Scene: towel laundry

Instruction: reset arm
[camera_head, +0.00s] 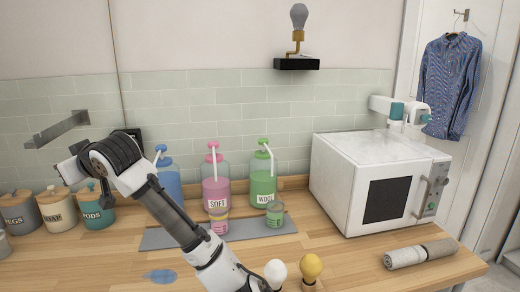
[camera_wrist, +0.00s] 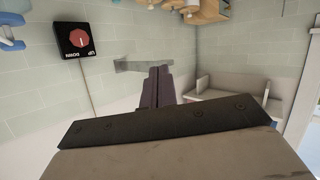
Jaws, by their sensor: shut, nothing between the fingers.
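My arm reaches up from the bottom of the head view and bends over above the left part of the counter. Its end is near the tiled wall, and the fingers cannot be made out clearly there. In the wrist view my gripper (camera_wrist: 158,76) shows as two dark fingers pressed together with nothing between them. They point towards the wall, near a grey wall bracket (camera_wrist: 143,65), which also shows at the left in the head view (camera_head: 58,131).
A wooden counter (camera_head: 345,262) holds labelled jars (camera_head: 57,208), pump bottles (camera_head: 215,188) on a grey mat, a white microwave (camera_head: 370,180) and a rolled towel (camera_head: 405,257). A black up/down dial (camera_wrist: 82,40) is on the wall. A blue shirt (camera_head: 450,85) hangs right.

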